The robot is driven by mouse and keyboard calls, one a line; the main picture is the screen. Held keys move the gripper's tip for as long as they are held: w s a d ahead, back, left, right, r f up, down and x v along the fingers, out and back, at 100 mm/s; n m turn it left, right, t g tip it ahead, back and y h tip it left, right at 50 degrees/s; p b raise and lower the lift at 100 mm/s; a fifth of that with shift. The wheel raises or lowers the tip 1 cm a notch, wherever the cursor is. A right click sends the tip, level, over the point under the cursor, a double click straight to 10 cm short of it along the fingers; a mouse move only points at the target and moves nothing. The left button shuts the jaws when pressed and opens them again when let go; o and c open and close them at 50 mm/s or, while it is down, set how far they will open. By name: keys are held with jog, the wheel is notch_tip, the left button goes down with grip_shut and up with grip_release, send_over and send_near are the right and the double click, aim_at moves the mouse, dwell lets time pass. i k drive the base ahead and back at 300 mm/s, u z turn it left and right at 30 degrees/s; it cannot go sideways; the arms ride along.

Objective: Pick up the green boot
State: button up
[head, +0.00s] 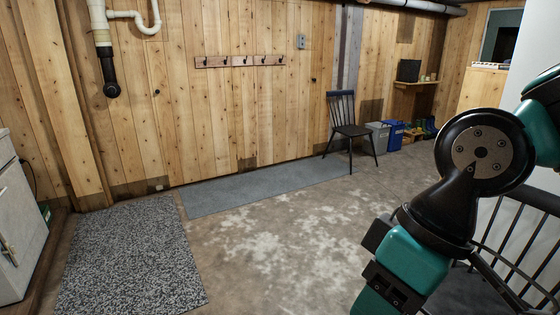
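I cannot make out a green boot for certain in the head view. Small coloured items (427,128), with some yellow and green among them, sit on the floor by the far wall, too small to identify. My arm, black and teal, fills the right side and runs down past the bottom edge. My gripper's fingers are not visible.
A dark chair (350,130) stands by the plank wall, beside a grey bin (378,137) and a blue bin (394,135). A speckled rug (130,260) and a grey runner (265,187) lie flat. The middle floor is clear.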

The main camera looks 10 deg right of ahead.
aim_at(424, 121)
jog(key=i, duration=4.3)
jog(key=z, duration=1.9)
jog(key=i, duration=8.4)
